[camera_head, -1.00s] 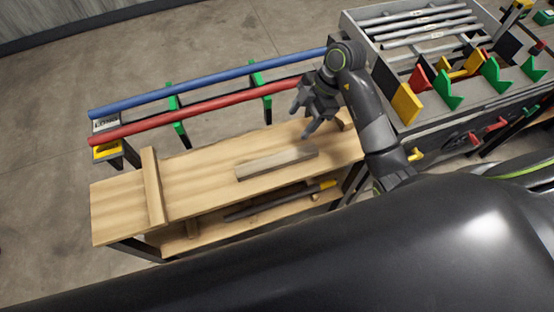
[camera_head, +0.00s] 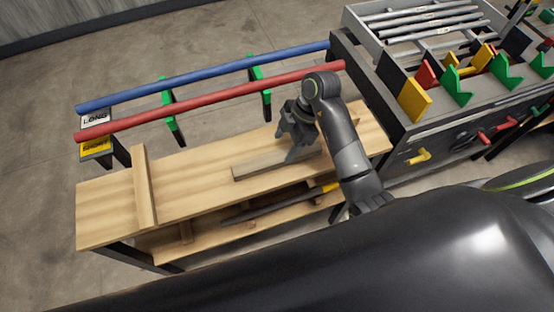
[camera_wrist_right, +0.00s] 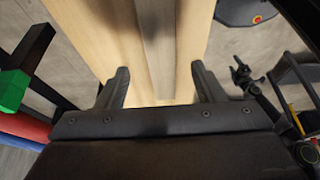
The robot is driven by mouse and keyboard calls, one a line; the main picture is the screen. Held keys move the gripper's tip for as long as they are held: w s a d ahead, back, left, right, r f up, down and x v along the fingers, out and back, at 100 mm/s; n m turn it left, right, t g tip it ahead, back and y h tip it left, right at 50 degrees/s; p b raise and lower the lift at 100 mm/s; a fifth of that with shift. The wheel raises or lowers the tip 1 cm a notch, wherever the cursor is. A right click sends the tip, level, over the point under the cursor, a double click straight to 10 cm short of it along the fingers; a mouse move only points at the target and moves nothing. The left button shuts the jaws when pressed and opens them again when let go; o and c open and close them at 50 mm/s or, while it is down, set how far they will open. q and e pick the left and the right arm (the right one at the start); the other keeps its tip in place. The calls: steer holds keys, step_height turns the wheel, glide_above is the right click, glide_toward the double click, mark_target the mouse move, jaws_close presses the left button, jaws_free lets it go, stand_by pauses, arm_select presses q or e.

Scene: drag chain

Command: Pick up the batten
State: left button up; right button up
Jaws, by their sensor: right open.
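The batten (camera_head: 258,168) is a grey-brown rectangular wooden bar lying flat on the pale wooden bench (camera_head: 195,192). My right gripper (camera_head: 292,152) is over the batten's right part in the head view and hides some of it. In the right wrist view the batten (camera_wrist_right: 156,45) runs lengthwise between the two spread fingers of my right gripper (camera_wrist_right: 162,82), with bench wood on both sides of it. The gripper is open and holds nothing. I cannot tell whether the fingertips reach down beside the batten. My left gripper is not in view.
A wooden crosspiece (camera_head: 144,190) lies across the bench's left end. Behind the bench, a blue pipe (camera_head: 200,78) and a red pipe (camera_head: 200,103) rest on green supports. A dark rod (camera_head: 275,206) lies on the lower shelf. A grey machine table (camera_head: 400,110) stands at right.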

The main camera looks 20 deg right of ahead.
mark_target(277, 157)
steer(key=shift+p+x, duration=0.6)
steer(key=shift+x, duration=2.15)
steer(key=c, duration=1.1)
steer(key=shift+r, duration=0.1)
steer(key=shift+c, duration=0.2)
